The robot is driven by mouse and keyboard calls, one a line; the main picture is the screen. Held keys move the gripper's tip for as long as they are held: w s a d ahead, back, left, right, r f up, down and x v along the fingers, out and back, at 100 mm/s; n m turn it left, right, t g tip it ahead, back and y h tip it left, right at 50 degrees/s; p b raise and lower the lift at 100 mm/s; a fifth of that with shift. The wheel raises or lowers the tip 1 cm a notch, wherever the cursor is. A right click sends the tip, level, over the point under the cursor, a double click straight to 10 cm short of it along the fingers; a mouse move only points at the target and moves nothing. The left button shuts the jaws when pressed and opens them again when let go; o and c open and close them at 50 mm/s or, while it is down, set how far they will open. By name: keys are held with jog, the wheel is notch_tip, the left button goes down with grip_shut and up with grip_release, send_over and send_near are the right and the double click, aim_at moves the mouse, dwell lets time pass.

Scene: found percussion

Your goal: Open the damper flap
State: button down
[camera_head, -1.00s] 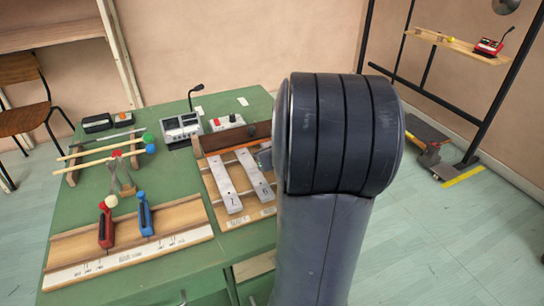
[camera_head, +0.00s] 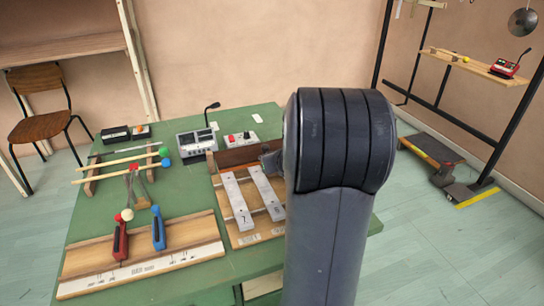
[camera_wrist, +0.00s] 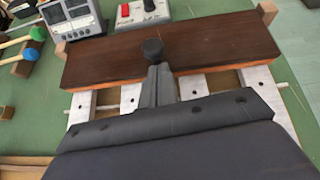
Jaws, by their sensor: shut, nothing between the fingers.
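The damper flap (camera_wrist: 215,45) is a dark brown wooden board with a lighter front edge, lying across the far part of the pale metal bars in the wrist view. A round black knob (camera_wrist: 153,49) stands on its middle. The flap also shows in the head view (camera_head: 236,156), partly hidden by my arm. My gripper (camera_wrist: 155,72) is shut and empty, its tips over the flap's front edge and right at the knob. I cannot tell whether the tips touch the knob or the board. In the head view, my arm hides most of the gripper.
Metal bars (camera_head: 238,204) sit on a wooden frame. Left of it are a wooden board with red (camera_head: 120,241) and blue (camera_head: 158,229) handled pieces and mallets on a rack (camera_head: 120,166). A grey device (camera_head: 196,143) and a switch box (camera_head: 238,138) stand behind the flap.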

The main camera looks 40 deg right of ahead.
jog(key=shift+r, duration=0.2)
jog(key=shift+w+r+p, duration=0.1)
jog(key=shift+p, duration=0.95)
